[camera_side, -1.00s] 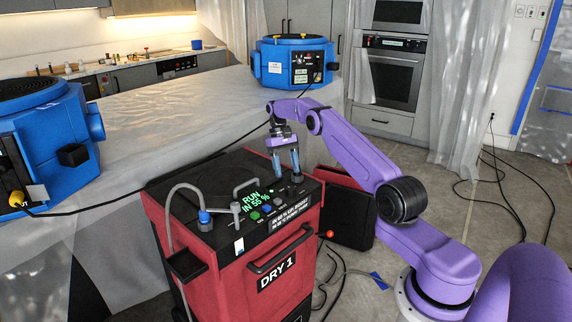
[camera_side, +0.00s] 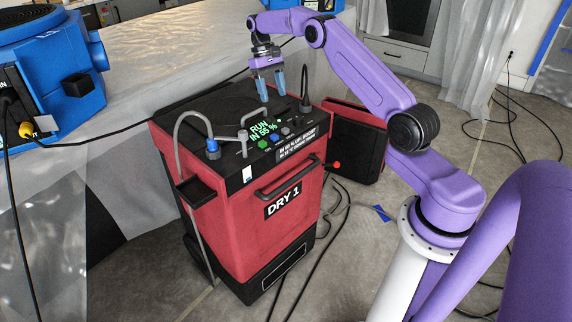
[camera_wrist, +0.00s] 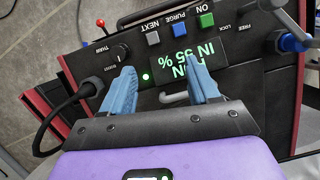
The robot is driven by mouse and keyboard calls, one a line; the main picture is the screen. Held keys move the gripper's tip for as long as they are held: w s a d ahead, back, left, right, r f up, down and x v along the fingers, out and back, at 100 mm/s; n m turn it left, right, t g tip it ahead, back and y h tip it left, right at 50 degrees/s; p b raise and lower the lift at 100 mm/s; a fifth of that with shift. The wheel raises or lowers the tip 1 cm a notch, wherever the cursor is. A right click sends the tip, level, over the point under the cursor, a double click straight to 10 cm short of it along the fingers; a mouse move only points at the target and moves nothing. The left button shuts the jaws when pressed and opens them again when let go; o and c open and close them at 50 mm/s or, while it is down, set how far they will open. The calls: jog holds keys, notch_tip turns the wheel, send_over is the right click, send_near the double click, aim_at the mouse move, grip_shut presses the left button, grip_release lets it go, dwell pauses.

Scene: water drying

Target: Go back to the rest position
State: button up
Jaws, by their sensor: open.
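My gripper (camera_side: 269,97) is open and empty, its two blue fingers pointing down above the top of the red and black dryer labelled DRY 1 (camera_side: 240,225). The fingers look clear of the control panel. In the wrist view my gripper (camera_wrist: 160,68) shows its fingers spread apart over the panel, with nothing between them but the panel behind. The green-lettered display (camera_side: 263,130) reads RUN IN and a percentage. One finger partly covers the display (camera_wrist: 192,58) in the wrist view.
Green (camera_wrist: 207,20), blue (camera_wrist: 180,28) and grey (camera_wrist: 153,38) buttons line the panel. A black plug with cable (camera_side: 305,92) stands up at its right. A grey hose (camera_side: 178,135) arches at the left. A blue machine (camera_side: 85,65) stands at far left. Cables lie on the floor.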

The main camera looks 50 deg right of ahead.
jog(key=s+a+r+n+h, duration=0.1)
jog(key=s+a+r+n, duration=0.15)
jog(key=a, duration=0.45)
jog(key=s+a+r+n, duration=0.1)
jog(key=a+r+n, duration=0.15)
jog(key=a, duration=0.55)
jog(key=s+a+r+n+t, duration=0.2)
jog(key=s+a+r+n, duration=0.15)
jog(key=s+a, duration=0.65)
jog(key=s+f+n+t, duration=0.1)
jog(key=s+n, duration=0.6)
jog(key=s, duration=2)
jog(key=shift+d+f+t, duration=0.15)
jog(key=shift+f+t, duration=0.25)
jog(key=shift+f, duration=0.5)
